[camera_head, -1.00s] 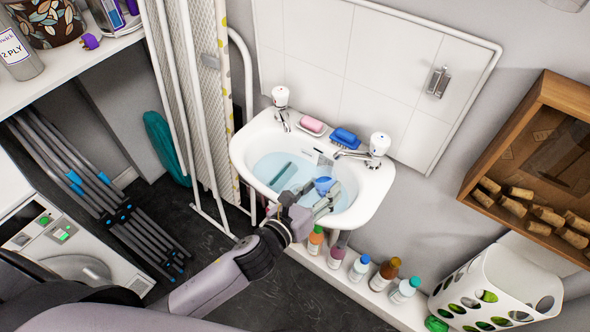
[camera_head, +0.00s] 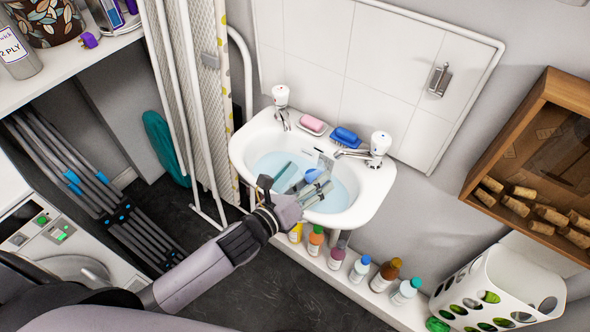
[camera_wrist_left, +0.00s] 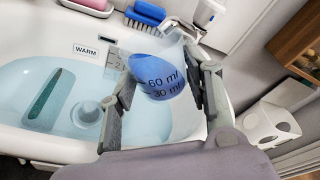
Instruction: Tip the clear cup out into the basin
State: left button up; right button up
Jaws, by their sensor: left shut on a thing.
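My left gripper (camera_head: 316,188) is over the right part of the white basin (camera_head: 373,186) and is shut on the clear cup (camera_head: 313,174). In the left wrist view, the cup (camera_wrist_left: 158,75) sits between the two fingers (camera_wrist_left: 160,95), with blue liquid or tint behind its "60 ml" and "30 ml" marks. The cup looks tilted; its exact angle is hard to tell. Pale blue water (camera_wrist_left: 70,125) lies in the basin under it. In the head view the fingers partly hide the cup. My right gripper is not in view.
Two taps (camera_head: 378,146) stand on the basin's back edge, with pink soap (camera_head: 313,123) and a blue brush (camera_head: 345,136) between them. Several bottles (camera_head: 360,268) line the ledge below.

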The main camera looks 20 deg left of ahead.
aim_at(319, 163)
pick_arm(q)
jog(key=shift+w+a+r+n, duration=0.1)
jog(key=shift+a+r+n, duration=0.1)
jog(key=shift+r+n, duration=0.3)
dwell(0.5)
jog(key=shift+r+n+h+b, duration=0.25)
jog(key=shift+n+h+b, duration=0.1)
jog(key=shift+n, duration=0.4)
jog(key=shift+r+n+h+b, duration=0.25)
jog(key=shift+n+b, duration=0.05)
jog(key=shift+n, duration=0.45)
dwell(0.9)
jog(key=shift+a+f+n+b, duration=0.2)
jog(key=shift+f+n+b, duration=0.4)
jog(key=shift+b, duration=0.5)
dwell(0.6)
jog(key=shift+w+a+r+n+g+h, duration=0.3)
jog(key=shift+w+a+r+n, duration=0.15)
jog(key=shift+a+n, duration=0.3)
dwell(0.8)
jog(key=shift+r+n+p, duration=0.25)
jog(key=shift+n+p, duration=0.05)
jog(key=shift+n, duration=0.45)
dwell(0.6)
